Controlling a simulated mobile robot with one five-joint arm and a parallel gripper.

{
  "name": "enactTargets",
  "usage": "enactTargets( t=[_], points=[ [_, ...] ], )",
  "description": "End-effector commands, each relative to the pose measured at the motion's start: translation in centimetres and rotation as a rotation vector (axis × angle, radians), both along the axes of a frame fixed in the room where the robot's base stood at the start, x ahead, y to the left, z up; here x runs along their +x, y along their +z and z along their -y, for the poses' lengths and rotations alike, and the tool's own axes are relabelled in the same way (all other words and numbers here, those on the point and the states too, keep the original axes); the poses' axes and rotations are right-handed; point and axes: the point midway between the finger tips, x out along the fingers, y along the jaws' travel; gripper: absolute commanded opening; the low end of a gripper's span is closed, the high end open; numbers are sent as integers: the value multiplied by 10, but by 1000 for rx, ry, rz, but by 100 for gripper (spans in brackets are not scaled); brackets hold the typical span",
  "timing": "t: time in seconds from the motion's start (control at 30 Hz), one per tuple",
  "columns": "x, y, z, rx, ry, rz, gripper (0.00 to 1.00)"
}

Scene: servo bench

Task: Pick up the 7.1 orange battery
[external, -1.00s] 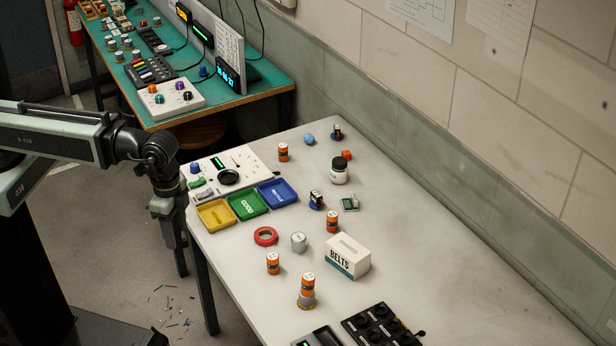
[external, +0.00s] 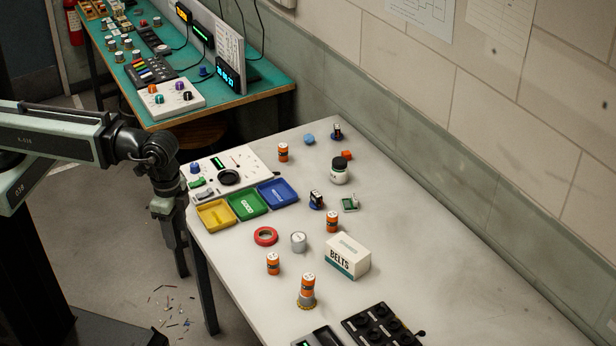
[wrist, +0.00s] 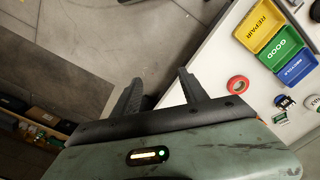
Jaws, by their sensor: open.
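Several orange batteries with pale tops stand upright on the pale bench in the external view. One is at the back (external: 283,153), one beside the white box (external: 332,222), one nearer the front (external: 273,264), and one on top of a brass-coloured round piece (external: 308,284). Their printed values are too small to read, so I cannot tell which is 7.1. My gripper (wrist: 158,76) is open, with nothing between its fingers in the wrist view. In the external view it hangs off the bench's left edge, apart from all the batteries.
Yellow (external: 215,215), green (external: 248,205) and blue (external: 278,193) trays line the left edge. A red tape ring (external: 265,236), grey cylinder (external: 298,242), white BELTS box (external: 347,257) and black holder (external: 382,328) stand nearby.

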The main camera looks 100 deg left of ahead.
Motion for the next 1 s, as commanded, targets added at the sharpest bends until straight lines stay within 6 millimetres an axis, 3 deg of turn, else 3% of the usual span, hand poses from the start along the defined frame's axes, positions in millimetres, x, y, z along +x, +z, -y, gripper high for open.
enactTargets(
  t=[0.5,0.63,0.77,0.87,0.97,1.0],
  points=[
    [1,-1,-1,-2,5,1,55],
    [21,-27,-22,-67,173,31,55],
    [70,-76,-90,-263,643,103,55],
    [104,-103,-169,-466,1082,154,55],
    [125,-121,-262,-697,1508,187,55],
    [128,-125,-303,-797,1670,194,55]
  ],
)
